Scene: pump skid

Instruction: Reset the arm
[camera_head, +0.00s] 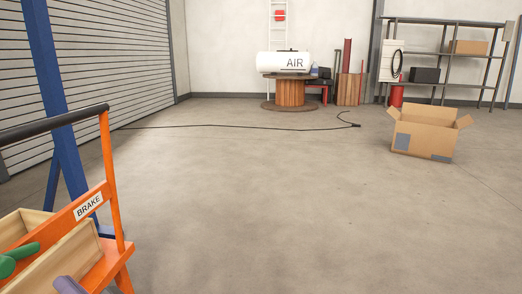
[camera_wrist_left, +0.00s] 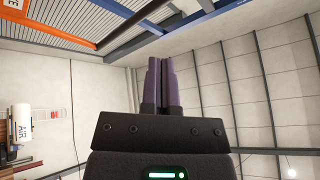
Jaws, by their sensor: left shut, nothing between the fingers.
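My left gripper (camera_head: 70,285) shows only as a purple-grey fingertip at the bottom left edge of the head view, in front of the orange cart. In the left wrist view its two purple fingers (camera_wrist_left: 161,82) lie together, shut, with nothing between them. They point up toward the wall and ceiling. The rest of the left arm is out of the head view. My right gripper is in neither view.
An orange cart (camera_head: 113,190) marked BRAKE stands close at left, with a wooden box (camera_head: 62,262) and a green item (camera_head: 18,258). A blue post (camera_head: 50,90) rises behind it. A cardboard box (camera_head: 425,135) and a black cable (camera_head: 230,126) lie on otherwise open floor.

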